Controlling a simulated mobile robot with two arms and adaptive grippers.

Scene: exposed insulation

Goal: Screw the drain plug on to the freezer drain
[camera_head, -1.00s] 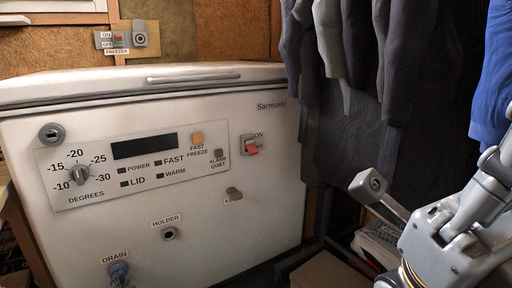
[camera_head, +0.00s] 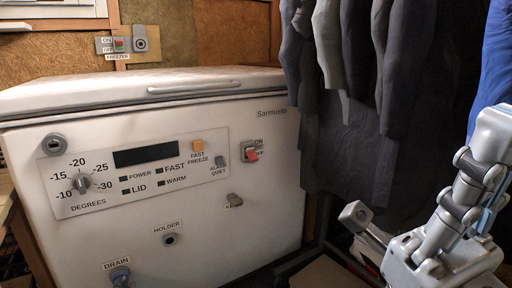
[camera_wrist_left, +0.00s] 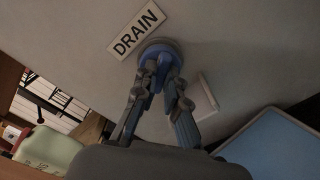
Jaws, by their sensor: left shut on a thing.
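The drain (camera_head: 120,275) is a round grey fitting with blue in it, at the bottom of the white freezer front, below the DRAIN label. In the left wrist view, the blue drain plug (camera_wrist_left: 158,56) sits at the grey ring of the drain, against the panel. My left gripper (camera_wrist_left: 162,80) is shut on the plug. Its fingers hide part of the plug, so I cannot tell how deep the thread sits. In the head view, the left gripper is at the bottom edge near the drain, mostly cut off. My right gripper (camera_head: 470,170) is raised at the far right, away from the freezer.
The freezer (camera_head: 240,200) has a dial, buttons, a red switch, a key and a holder hole on its front. Dark clothes (camera_head: 350,130) hang to the right. A green container (camera_wrist_left: 48,150) and a blue flat surface (camera_wrist_left: 268,145) show in the left wrist view.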

